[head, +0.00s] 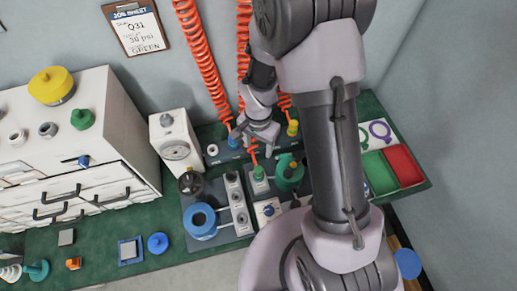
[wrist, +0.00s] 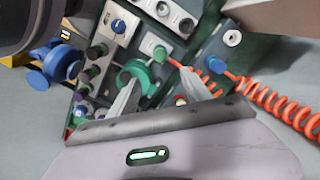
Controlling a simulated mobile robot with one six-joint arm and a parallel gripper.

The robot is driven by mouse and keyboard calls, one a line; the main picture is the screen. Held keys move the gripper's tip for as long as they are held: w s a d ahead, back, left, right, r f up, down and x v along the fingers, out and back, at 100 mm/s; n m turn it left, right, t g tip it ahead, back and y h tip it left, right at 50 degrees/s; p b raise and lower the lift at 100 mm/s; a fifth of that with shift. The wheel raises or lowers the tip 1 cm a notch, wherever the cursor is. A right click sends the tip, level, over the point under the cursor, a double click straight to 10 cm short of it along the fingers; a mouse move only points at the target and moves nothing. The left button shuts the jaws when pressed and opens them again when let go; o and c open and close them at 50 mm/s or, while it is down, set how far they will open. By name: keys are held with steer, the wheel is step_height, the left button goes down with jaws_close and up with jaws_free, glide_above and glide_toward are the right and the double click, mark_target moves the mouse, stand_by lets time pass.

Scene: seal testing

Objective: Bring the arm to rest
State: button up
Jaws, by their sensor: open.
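My gripper (head: 256,139) hangs over the back of the green bench, near the hose fittings, with its fingers spread and nothing between them. In the wrist view my gripper (wrist: 163,88) shows two pale fingers apart, pointing at the test panel. A green hose fitting (wrist: 160,53) and a round green part (wrist: 134,76) lie beyond the fingers. In the head view the green hose fitting (head: 259,173) stands just below my gripper and the round green part (head: 289,172) to its right. Whether the fingers touch anything beneath cannot be told. My arm reaches up and over the bench.
Orange coiled hoses (head: 201,55) hang close behind my gripper. A white gauge box (head: 175,142) and a drawer cabinet (head: 75,140) stand at left. Green and red trays (head: 403,165) are at right. The bench's front left has some bare room.

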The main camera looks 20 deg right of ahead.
stand_by(0.4)
step_height(320, 180, up, 15)
steer(key=s+n+t+b, duration=0.2)
steer(key=t, duration=0.1)
steer(key=s+a+r+n+t+y+b, duration=0.1)
steer(key=s+r+n+t+y, duration=0.1)
steer(key=s+r, duration=0.9)
steer(key=shift+s+a+n+t, duration=0.3)
steer(key=shift+s+a+t, duration=0.1)
steer(key=shift+s, duration=0.55)
steer(key=shift+r, duration=0.1)
